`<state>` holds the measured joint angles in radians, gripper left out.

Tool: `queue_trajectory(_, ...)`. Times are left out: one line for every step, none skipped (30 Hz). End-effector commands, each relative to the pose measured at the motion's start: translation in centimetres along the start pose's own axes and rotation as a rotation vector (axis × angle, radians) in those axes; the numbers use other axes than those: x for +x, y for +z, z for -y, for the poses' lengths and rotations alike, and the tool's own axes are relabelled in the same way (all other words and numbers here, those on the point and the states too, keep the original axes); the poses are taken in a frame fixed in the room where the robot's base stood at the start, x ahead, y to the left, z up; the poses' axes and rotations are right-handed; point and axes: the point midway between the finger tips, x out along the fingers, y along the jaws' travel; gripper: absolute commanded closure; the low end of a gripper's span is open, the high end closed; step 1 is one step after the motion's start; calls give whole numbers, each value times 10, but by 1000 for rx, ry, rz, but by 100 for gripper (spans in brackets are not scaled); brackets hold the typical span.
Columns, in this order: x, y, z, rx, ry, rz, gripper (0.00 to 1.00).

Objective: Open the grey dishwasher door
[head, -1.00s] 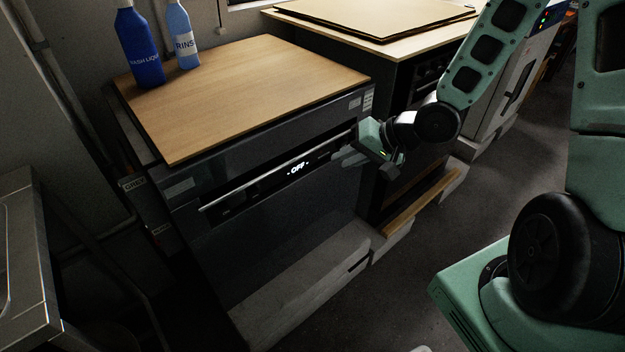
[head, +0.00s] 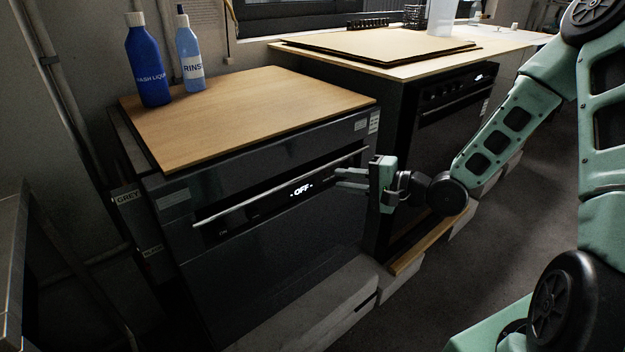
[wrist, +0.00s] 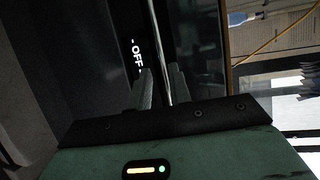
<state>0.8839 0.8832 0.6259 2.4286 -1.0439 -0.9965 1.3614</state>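The grey dishwasher door (head: 270,265) is dark and shut, with a lit display reading "OFF" (head: 302,190). A long metal handle bar (head: 270,190) runs across its upper part. My gripper (head: 350,180) is at the right end of the handle, turned toward the door front. Its fingers are apart. In the wrist view, the handle bar (wrist: 155,40) runs in line with the gap between the fingertips (wrist: 162,85). I cannot tell whether the fingers reach around the bar or stop short of it.
A wooden top (head: 250,110) covers the dishwasher, with a dark blue bottle (head: 147,65) and a light blue bottle (head: 189,60) at its back left. A metal table (head: 15,260) is at the left.

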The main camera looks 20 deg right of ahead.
Motion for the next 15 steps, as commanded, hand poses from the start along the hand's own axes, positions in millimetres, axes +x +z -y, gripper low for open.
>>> queue_trajectory(12, 1, -2, -2, -1, 5, 80)
queue_trajectory(18, 1, -2, -2, 0, 4, 80)
queue_trajectory(27, 1, -2, -3, -1, 4, 80)
queue_trajectory(33, 1, -2, -3, -1, 4, 80)
queue_trajectory(39, 1, -2, -2, -1, 4, 80)
queue_trajectory(47, 0, -2, -3, -1, 3, 80)
queue_trajectory(52, 1, -2, -3, -1, 4, 80)
queue_trajectory(57, 1, -2, -2, 0, 3, 80)
queue_trajectory(64, 1, -1, -2, -1, 3, 80)
queue_trajectory(68, 1, -1, -2, 0, 3, 80)
queue_trajectory(72, 0, -1, -2, 0, 1, 80)
queue_trajectory(76, 0, -1, -3, 0, 1, 80)
queue_trajectory(79, 0, -1, -3, 0, 2, 80)
queue_trajectory(82, 0, -1, -2, 0, 1, 80)
queue_trajectory(84, 0, -1, -2, 0, 0, 80)
